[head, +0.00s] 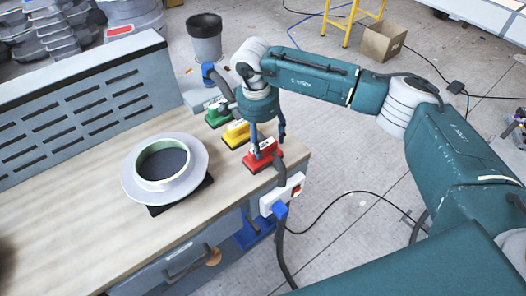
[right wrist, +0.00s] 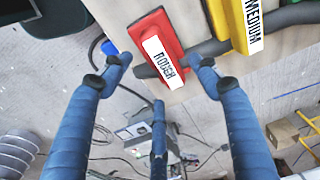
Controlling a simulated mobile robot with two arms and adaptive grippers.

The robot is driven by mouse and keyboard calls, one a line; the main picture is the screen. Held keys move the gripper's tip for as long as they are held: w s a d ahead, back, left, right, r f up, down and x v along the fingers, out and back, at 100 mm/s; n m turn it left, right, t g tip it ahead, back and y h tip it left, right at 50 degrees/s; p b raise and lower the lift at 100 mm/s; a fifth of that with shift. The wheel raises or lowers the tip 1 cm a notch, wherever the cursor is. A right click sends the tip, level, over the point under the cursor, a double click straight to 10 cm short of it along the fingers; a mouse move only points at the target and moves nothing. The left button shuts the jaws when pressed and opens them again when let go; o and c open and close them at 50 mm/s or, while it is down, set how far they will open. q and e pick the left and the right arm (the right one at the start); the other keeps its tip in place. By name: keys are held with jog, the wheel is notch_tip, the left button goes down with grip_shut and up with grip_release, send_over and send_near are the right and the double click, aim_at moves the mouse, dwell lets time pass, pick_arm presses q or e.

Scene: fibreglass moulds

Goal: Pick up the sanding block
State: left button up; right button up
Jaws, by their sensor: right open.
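Three sanding blocks stand in a row along the right end of the workbench: a green one (head: 218,117), a yellow one (head: 237,134) and a red one (head: 264,160). My right gripper (head: 268,146) is open, pointing down over the red block. In the right wrist view the red block (right wrist: 153,32) lies between and beyond the blue fingers of the open gripper (right wrist: 158,68), with a white label on its edge. The yellow block (right wrist: 240,22), labelled MEDIUM, is to its right. Whether any finger touches the red block I cannot tell. My left gripper is not in view.
A round grey mould (head: 134,182) sits on the wooden workbench (head: 80,215), left of the blocks. A slotted grey panel (head: 95,100) rises along the back. A white power socket (head: 282,195) and a dark hose are at the bench's right edge.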

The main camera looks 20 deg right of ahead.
aim_at(265, 146)
notch_tip(265, 146, down, 4)
jog(key=shift+w+r+p, duration=0.1)
jog(key=shift+r+p, duration=0.1)
jog(key=shift+p, duration=0.7)
jog(key=shift+d+f, duration=0.1)
jog(key=shift+f, duration=0.25)
jog(key=c, duration=1.4)
jog(key=shift+o, duration=0.2)
jog(key=shift+r, duration=0.1)
jog(key=shift+w+r, duration=0.1)
jog(key=shift+r, duration=0.35)
notch_tip(265, 146, up, 19)
jog(key=b, duration=0.6)
